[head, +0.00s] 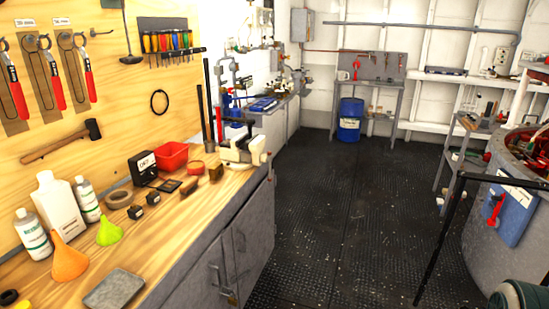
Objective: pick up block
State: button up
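Several small block-like things sit on the wooden workbench (150,245) at the left; I cannot tell which one is the task's block. A brown upright block (215,172) stands near the bench's right end. A brownish flat piece (189,187) leans or lies just left of it, and a dark flat piece (169,186) lies beside that. Two small dark cubes with pale labels, one (152,198) farther back and one (136,211) nearer, sit by a tape roll (118,199). My gripper is not in view.
A red bin (173,156), black box (143,168), vise (243,150), bottles (60,206) and orange (68,261) and green (109,232) funnels crowd the bench. Dark deck floor (360,205) is open to its right. A black rail (440,240) and round tank (490,220) stand at right.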

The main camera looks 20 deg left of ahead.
aim_at(216, 170)
jog(key=u, duration=0.1)
jog(key=i, duration=1.55)
jog(key=u, duration=0.95)
jog(key=i, duration=1.3)
jog(key=u, duration=1.35)
jog(key=i, duration=0.6)
jog(key=u, duration=0.35)
